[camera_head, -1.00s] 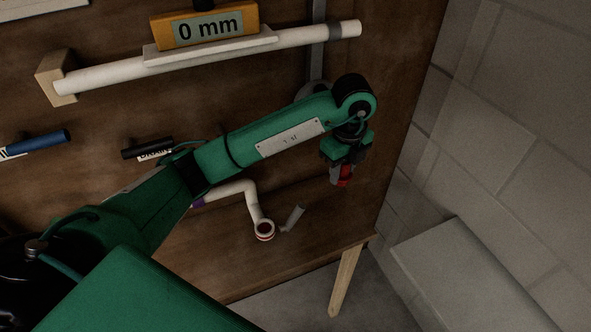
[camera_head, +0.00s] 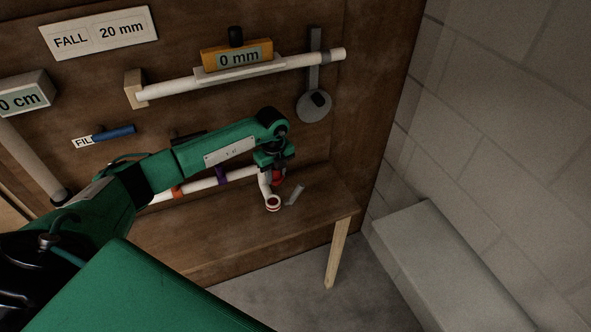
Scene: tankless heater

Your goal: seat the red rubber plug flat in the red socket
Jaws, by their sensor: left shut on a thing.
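The red rubber plug (camera_head: 278,178) shows as a small red patch at the lower end of my left gripper (camera_head: 276,171). The gripper is shut on it and hides part of it. The red socket (camera_head: 273,203) is a round, red-rimmed opening at the lower end of a white bent pipe (camera_head: 265,184). The gripper and plug are just above the socket in the picture, slightly right of it. The plug looks apart from the socket. My right gripper is not in view.
A grey handle-like piece (camera_head: 296,194) sits right of the socket, above the wooden bench (camera_head: 230,228). A white pipe with an orange "0 mm" gauge (camera_head: 237,57) runs across the wooden wall. A round grey disc (camera_head: 313,106) hangs at right. The bench front is clear.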

